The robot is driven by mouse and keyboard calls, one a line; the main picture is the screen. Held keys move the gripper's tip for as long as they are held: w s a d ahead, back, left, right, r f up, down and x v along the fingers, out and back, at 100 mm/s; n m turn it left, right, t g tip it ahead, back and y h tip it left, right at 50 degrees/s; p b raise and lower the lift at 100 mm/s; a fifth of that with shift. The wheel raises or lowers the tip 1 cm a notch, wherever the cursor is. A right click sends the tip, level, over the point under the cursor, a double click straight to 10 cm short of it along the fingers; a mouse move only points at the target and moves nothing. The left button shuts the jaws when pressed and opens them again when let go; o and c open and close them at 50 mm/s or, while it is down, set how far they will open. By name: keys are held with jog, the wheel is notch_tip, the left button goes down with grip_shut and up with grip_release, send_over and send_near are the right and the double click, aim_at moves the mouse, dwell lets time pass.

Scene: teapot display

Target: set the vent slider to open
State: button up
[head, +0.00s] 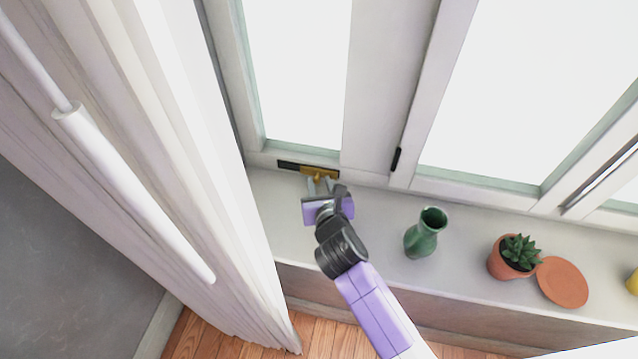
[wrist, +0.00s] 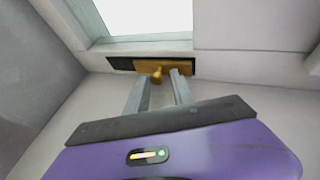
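The vent slider (head: 328,173) is a brass plate with a small round knob, set in a dark slot (head: 287,165) low on the window frame. The plate covers the slot's right part, leaving the left end dark. In the wrist view the slider (wrist: 182,67) is beyond the fingertips, with its knob (wrist: 157,72) between them, nearer the left finger. My gripper (head: 321,181) is in front of the slider, and its fingers are apart in the wrist view (wrist: 161,77). I cannot tell whether the left finger touches the knob.
A white curtain (head: 190,150) with a white rod hangs at left. The sill around my gripper is clear.

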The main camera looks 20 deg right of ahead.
jog(key=shift+v, duration=3.9)
jog(key=shift+w+a+r+m, duration=0.1)
jog(key=shift+a+m, duration=0.05)
jog(key=shift+m, duration=0.45)
jog(key=s+a+r+m+t+y, duration=0.4)
jog(key=s+r+m, duration=0.3)
jog(key=m, duration=0.9)
jog(key=s+d+r+m+g, duration=0.1)
jog(key=s+d+m, duration=0.2)
jog(key=s+m, duration=0.5)
jog(key=s+d+r+m+g, duration=0.1)
jog(key=s+d+m, duration=0.2)
jog(key=s+m, duration=0.5)
jog(key=s, duration=1.2)
jog(key=shift+s+r+h, duration=0.3)
jog(key=shift+r+h, duration=0.1)
